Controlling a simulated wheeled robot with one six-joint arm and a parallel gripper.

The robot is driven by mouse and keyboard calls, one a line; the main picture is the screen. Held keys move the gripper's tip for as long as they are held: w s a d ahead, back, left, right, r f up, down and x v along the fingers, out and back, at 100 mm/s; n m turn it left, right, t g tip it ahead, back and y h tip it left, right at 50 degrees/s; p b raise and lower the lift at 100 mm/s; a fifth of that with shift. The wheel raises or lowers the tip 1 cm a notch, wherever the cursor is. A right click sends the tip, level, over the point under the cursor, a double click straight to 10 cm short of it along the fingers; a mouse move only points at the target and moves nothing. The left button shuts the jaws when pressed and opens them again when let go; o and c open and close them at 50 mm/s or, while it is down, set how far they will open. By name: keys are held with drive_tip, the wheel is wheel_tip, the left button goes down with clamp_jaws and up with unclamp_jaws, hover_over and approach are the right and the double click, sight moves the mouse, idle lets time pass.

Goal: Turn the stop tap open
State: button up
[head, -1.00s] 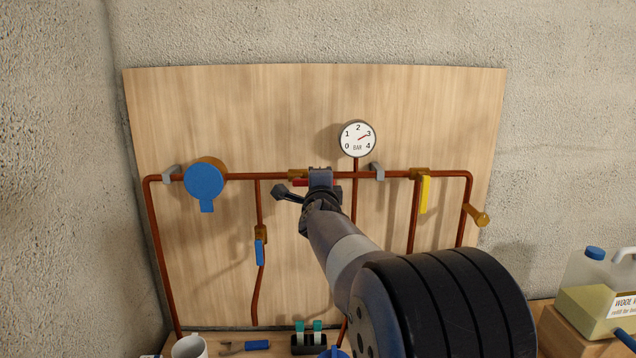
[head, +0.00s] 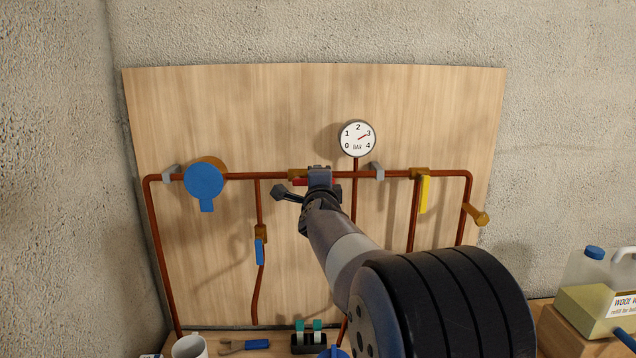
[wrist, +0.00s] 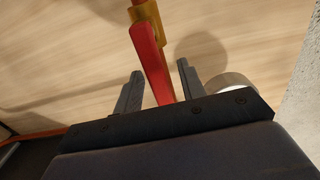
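The stop tap's red lever (wrist: 152,62) runs from its brass body (wrist: 146,12) down between my two fingers in the wrist view. My gripper (wrist: 160,68) is open around the lever, with a visible gap on each side. In the head view the brass body (head: 297,175) sits on the horizontal copper pipe, left of the gauge. A bit of red lever (head: 300,183) shows beside my gripper (head: 319,180), which hides most of it. The lever seems to lie roughly along the pipe.
A pressure gauge (head: 357,139) stands above right of the gripper. A blue round fitting (head: 204,181), a blue-handled valve (head: 260,251) and a yellow-handled valve (head: 424,194) share the pipework on the wooden board (head: 250,110). A mug (head: 188,348) and a jug (head: 596,290) are below.

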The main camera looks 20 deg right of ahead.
drive_tip(key=v, duration=1)
drive_tip(key=shift+s+a+b, duration=0.15)
drive_tip(key=shift+s+b, duration=0.2)
drive_tip(key=shift+s, duration=0.05)
drive_tip(key=x, duration=1.1)
drive_tip(key=shift+p, duration=0.35)
drive_tip(key=shift+s, duration=0.15)
drive_tip(key=shift+f+b, duration=0.3)
drive_tip(key=shift+f, duration=0.05)
drive_tip(key=shift+f+m+b, duration=0.2)
drive_tip(key=shift+m+b, duration=0.2)
drive_tip(key=shift+m, duration=0.8)
